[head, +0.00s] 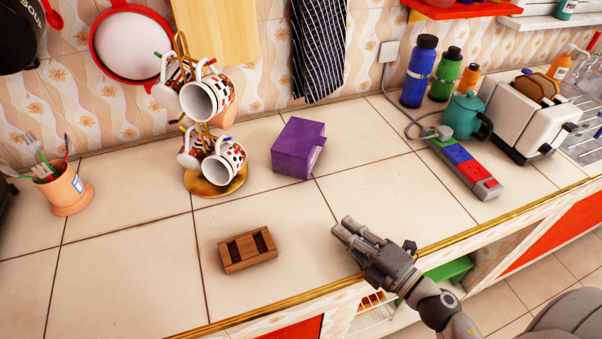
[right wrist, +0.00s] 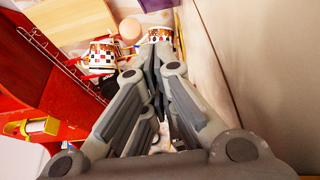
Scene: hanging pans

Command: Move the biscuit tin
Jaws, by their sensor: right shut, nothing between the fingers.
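A purple box (head: 298,148) stands on the tiled counter in the middle of the head view. It is the only thing that looks like the biscuit tin, but I cannot read any label on it. My right gripper (head: 344,228) is over the counter's front edge, in front of and to the right of the purple box and apart from it. Its fingers are shut and empty. In the right wrist view the fingers (right wrist: 155,62) come together at the middle. My left gripper is not in view.
A mug tree (head: 216,183) with several mugs stands left of the purple box. A slotted wooden block (head: 247,250) lies left of my gripper. Bottles (head: 418,72), a teal pot (head: 464,116), a power strip (head: 468,167) and a toaster (head: 520,115) crowd the right. Counter between box and gripper is clear.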

